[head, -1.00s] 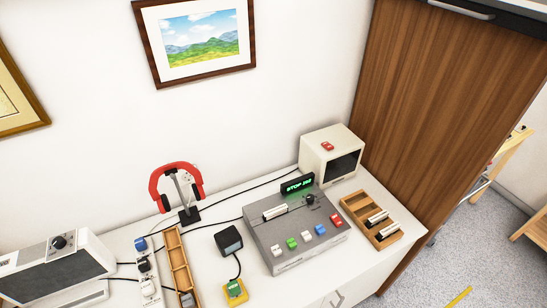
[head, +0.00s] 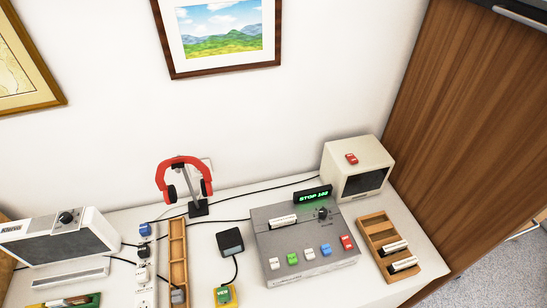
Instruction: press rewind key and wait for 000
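A grey tape deck (head: 335,266) stands on the white desk. A row of coloured keys runs along its front: a white key (head: 274,263), a green key (head: 292,259), another white key (head: 310,254), a blue key (head: 326,249) and a red key (head: 346,242). Any key labels are too small to read. A black display (head: 313,195) at the deck's back shows green text, STOP and a number whose digits are blurred. A white cassette-like bar (head: 283,222) and a dark knob (head: 323,213) are on top. Neither gripper is in view.
A wooden tray (head: 376,227) holding cassettes and a cream monitor (head: 357,168) stand right of the deck. A black box (head: 230,241), a long wooden rack (head: 178,245) and a red headphone stand (head: 185,168) are to the left. A brown cabinet (head: 460,140) borders the desk's right.

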